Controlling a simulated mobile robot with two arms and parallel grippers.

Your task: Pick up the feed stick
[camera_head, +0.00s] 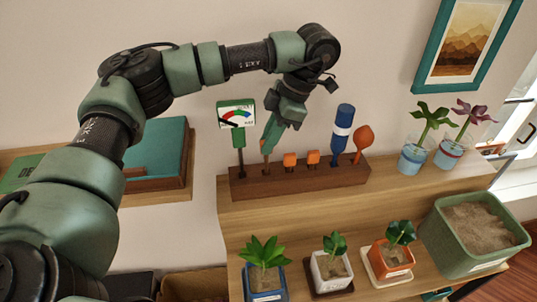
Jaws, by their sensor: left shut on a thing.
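A long brown wooden rack (300,182) on the shelf holds a row of upright tools. My left gripper (269,137) reaches down to it from above, fingers pointing down, just right of a green meter with a coloured dial (237,116). The stick is upright and mostly hidden by the fingers. Its lower end still appears to be at the rack. My right gripper is not in view.
Two small orange-topped tools (290,159), a blue bottle-like tool (342,130) and an orange scoop (363,137) stand right of my gripper. Glasses with cuttings (413,158), potted plants (333,265) and a green soil planter (475,235) stand farther right and in front.

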